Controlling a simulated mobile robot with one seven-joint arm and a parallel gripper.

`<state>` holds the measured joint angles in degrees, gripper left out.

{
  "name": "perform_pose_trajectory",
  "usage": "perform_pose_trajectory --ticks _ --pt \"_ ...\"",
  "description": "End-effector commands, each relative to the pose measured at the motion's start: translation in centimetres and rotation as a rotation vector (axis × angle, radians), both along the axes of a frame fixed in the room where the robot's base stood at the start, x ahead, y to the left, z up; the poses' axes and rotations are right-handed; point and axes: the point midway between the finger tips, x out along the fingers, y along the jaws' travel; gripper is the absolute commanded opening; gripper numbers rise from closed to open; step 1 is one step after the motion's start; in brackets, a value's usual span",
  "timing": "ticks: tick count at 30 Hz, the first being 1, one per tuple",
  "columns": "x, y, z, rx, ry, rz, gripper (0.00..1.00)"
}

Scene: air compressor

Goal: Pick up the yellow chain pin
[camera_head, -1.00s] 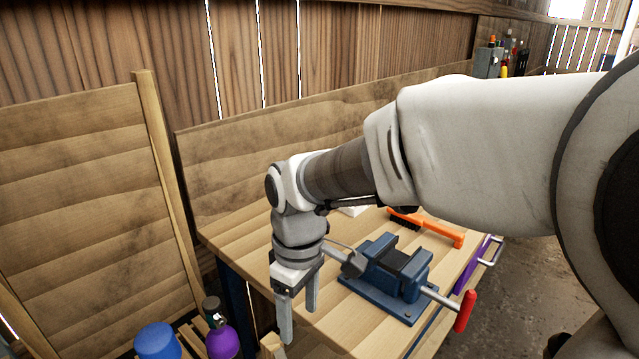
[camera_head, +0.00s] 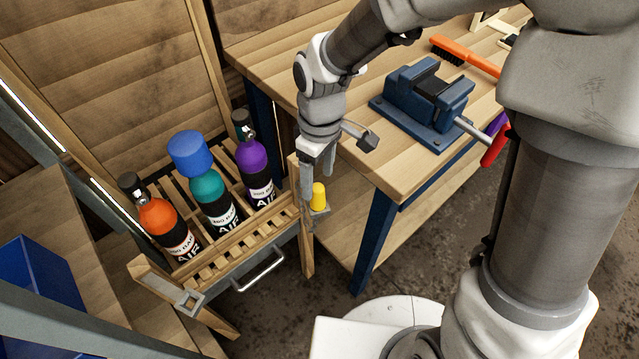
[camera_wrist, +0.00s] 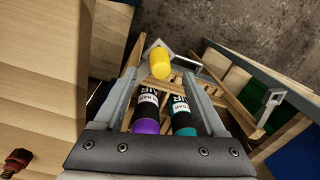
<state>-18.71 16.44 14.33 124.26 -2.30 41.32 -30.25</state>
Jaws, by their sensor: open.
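The yellow chain pin (camera_head: 318,196) is a short rounded yellow cylinder. It stands on a small grey metal bracket at the right front corner of the slatted wooden bottle rack (camera_head: 235,242). My gripper (camera_head: 316,190) is open and points down, close by the pin in the head view. In the wrist view the pin (camera_wrist: 159,63) shows near the top middle, between and slightly beyond the tips of my open gripper (camera_wrist: 158,75). Nothing is held. I cannot tell the exact height gap between fingertips and pin.
The rack holds an orange bottle (camera_head: 160,222), a teal bottle (camera_head: 210,195) with a blue cap and a purple bottle (camera_head: 252,165). The workbench (camera_head: 290,60) edge is close right of my gripper; a blue vise (camera_head: 425,105) is on it. A blue bin (camera_head: 38,275) is left.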

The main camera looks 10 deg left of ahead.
Motion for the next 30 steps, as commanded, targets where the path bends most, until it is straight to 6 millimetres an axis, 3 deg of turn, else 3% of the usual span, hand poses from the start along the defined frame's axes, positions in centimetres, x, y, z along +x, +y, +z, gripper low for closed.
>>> perform_pose_trajectory --ticks 7,17,27,30 --pt "-0.2 -0.1 -3.9 -0.001 0.004 0.0 0.73" --pt "-0.2 0.0 -4.6 0.0 0.0 0.001 0.73" --pt "-0.2 0.0 -4.6 0.0 0.001 0.0 0.14" --pt "-0.2 0.0 -4.6 0.0 0.001 0.0 0.0"
